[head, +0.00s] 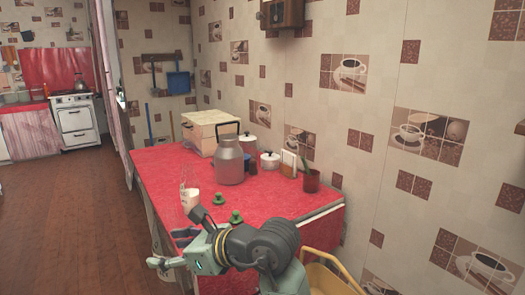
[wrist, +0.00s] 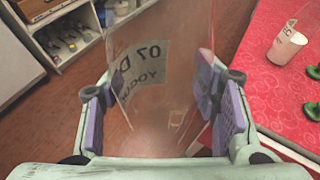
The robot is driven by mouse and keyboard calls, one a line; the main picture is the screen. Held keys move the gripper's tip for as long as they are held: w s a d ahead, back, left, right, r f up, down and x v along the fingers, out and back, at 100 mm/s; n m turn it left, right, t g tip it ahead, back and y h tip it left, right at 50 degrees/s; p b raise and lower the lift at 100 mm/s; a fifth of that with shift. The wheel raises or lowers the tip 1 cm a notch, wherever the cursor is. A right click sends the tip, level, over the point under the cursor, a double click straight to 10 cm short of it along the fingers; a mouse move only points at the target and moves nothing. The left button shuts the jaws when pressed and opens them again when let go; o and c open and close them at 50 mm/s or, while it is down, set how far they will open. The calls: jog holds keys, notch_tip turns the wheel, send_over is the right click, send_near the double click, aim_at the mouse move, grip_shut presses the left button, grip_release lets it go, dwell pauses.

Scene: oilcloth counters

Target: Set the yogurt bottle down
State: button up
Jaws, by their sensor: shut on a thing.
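A white-bottomed clear container (head: 190,202) and two green knobbed items (head: 218,199) (head: 236,217) stand near the counter's left edge. Open red surface lies between.

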jog(key=w+d+f+m+t+h, duration=0.2)
jog(key=w+d+f+m+t, duration=0.1)
jog(key=w+d+f, duration=0.4)
jog(key=w+d+f+m+t+h, duration=0.2)
jog(key=w+d+f+m, duration=0.15)
jog(key=f, duration=0.65)
jog(key=s+d+f+m+t+h, duration=0.1)
jog(key=d+f, duration=0.3)
jog(key=f, duration=0.6)
jog(key=s+d+f+m+t+h, duration=0.1)
jog(key=s+d+f+m+h, duration=0.1)
jog(key=f, duration=0.8)
jog(key=shift+d+t+h, duration=0.3)
jog(key=shift+d+h, duration=0.5)
jog(key=shift+d, duration=0.05)
jog(key=shift+d+f+m, duration=0.1)
jog(key=shift+m, duration=0.15)
